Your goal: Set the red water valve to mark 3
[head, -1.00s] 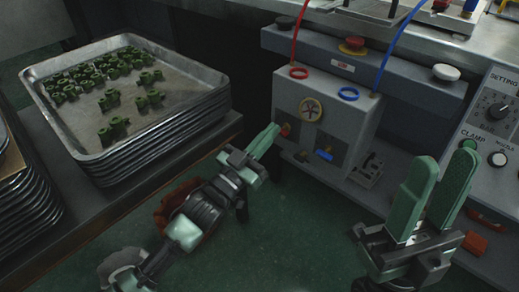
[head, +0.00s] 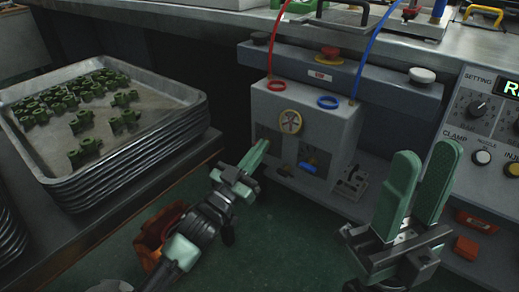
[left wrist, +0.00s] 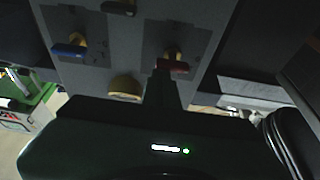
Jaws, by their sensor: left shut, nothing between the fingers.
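The red water valve shows in the left wrist view as a brass stem with a short red handle (left wrist: 178,67), on a dark square panel. In the head view it is hidden behind my left fingers. My left gripper (head: 262,146) is shut and empty, its tips at the box's left panel. In the left wrist view its dark fingers reach up to the red handle; I cannot tell whether they touch. The valve's marks are not readable. My right gripper (head: 421,165) is open and empty at the right, its two green fingers spread.
The grey box (head: 335,125) carries a yellow wheel (head: 290,121), red and blue rings, and a blue valve (head: 309,167), also in the left wrist view (left wrist: 70,50). A dark-handled valve (left wrist: 119,8) sits between. Stacked trays (head: 190,96) stand left; a control panel (head: 485,115) stands right.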

